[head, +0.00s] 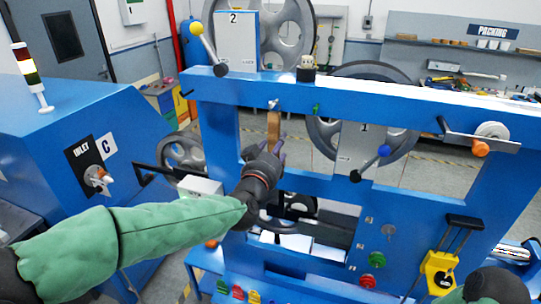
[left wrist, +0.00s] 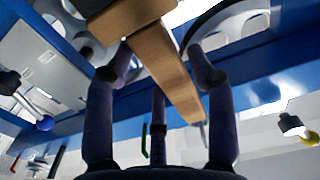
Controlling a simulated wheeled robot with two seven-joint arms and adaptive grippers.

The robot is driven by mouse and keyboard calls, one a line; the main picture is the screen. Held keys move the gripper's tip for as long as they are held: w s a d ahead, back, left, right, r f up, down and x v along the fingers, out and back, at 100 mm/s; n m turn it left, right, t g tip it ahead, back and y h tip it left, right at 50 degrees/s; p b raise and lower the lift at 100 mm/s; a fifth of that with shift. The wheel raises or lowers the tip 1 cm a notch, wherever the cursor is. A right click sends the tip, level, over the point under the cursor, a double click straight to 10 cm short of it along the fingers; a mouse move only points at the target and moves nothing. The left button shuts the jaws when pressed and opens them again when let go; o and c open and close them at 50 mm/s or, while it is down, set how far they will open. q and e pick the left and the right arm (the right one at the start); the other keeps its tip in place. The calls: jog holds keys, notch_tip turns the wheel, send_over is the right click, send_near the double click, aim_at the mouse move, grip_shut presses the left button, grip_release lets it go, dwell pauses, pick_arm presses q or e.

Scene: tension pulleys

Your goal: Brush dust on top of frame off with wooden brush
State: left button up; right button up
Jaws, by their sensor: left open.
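The wooden brush (head: 273,128) hangs upright from a peg on the front of the blue frame's top beam (head: 400,106). In the left wrist view its wooden body (left wrist: 158,58) runs between my fingers. My left gripper (head: 266,150) is at the brush's lower part, with its fingers open on either side. The left wrist view shows the open fingers (left wrist: 158,78) apart from the wood. A pale white layer, which looks like dust, lies along the top of the beam at the right. My right gripper is out of view.
A yellow-knobbed lever (head: 207,48) and a small pale-topped fitting (head: 306,68) stand on the beam. A blue-knobbed lever (head: 370,163) and an orange-handled crank (head: 480,146) project from the frame's front. Large grey pulleys (head: 400,80) stand behind. A blue cabinet (head: 130,130) is at left.

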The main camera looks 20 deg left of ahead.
pick_arm(q)
jog(key=shift+w, duration=0.75)
jog(key=c, duration=1)
jog(key=shift+r+p, duration=0.4)
jog(key=shift+r, duration=0.05)
jog(key=shift+s, duration=0.65)
